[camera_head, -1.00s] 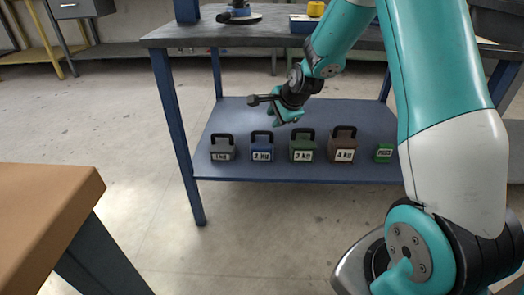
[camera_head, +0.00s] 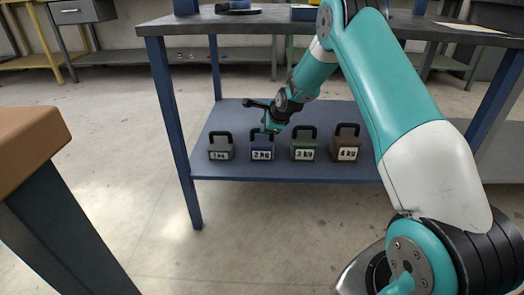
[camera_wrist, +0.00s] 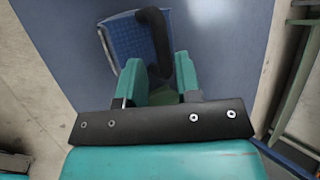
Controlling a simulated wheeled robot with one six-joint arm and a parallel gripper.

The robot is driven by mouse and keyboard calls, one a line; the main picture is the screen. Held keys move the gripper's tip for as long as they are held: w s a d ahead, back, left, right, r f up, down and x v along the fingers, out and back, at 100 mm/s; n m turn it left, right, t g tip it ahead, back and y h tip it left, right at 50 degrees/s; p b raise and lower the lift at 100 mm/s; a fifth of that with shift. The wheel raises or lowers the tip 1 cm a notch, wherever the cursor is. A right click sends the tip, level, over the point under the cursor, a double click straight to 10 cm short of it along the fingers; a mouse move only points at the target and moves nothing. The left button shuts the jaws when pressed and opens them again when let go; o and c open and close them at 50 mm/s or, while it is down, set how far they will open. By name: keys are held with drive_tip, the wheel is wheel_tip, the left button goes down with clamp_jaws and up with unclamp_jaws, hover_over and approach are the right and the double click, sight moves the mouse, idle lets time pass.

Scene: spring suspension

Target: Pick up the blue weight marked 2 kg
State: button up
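The blue weight (camera_head: 261,153) with a "2 kg" label stands upright on the blue lower shelf, between the grey and green weights. In the head view my gripper (camera_head: 271,128) is just above it and hides part of its black handle. In the wrist view the blue weight (camera_wrist: 125,38) lies past the fingertips, its black handle (camera_wrist: 153,32) running toward the gap between them. My gripper (camera_wrist: 160,68) is open, with its two green fingers apart. The near end of the handle appears between the fingertips; I cannot tell whether they touch it.
A grey 1 kg weight (camera_head: 221,152) stands to the left. A green 3 kg weight (camera_head: 303,150) and a brown 4 kg weight (camera_head: 347,148) stand to the right. The dark tabletop (camera_head: 270,26) is above the shelf (camera_head: 235,112). A brown table (camera_head: 35,140) is at the left.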

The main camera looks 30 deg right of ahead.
sight(262, 141)
drive_tip(key=b+x, duration=0.2)
drive_tip(key=x, duration=0.1)
drive_tip(key=b+x, duration=0.1)
drive_tip(key=x, duration=0.1)
drive_tip(key=shift+d+f+b, duration=0.15)
drive_tip(key=shift+d+b, duration=0.15)
drive_tip(key=shift+b, duration=0.05)
clamp_jaws()
idle(1.0)
drive_tip(key=shift+w+r, duration=0.1)
drive_tip(key=shift+r, duration=0.2)
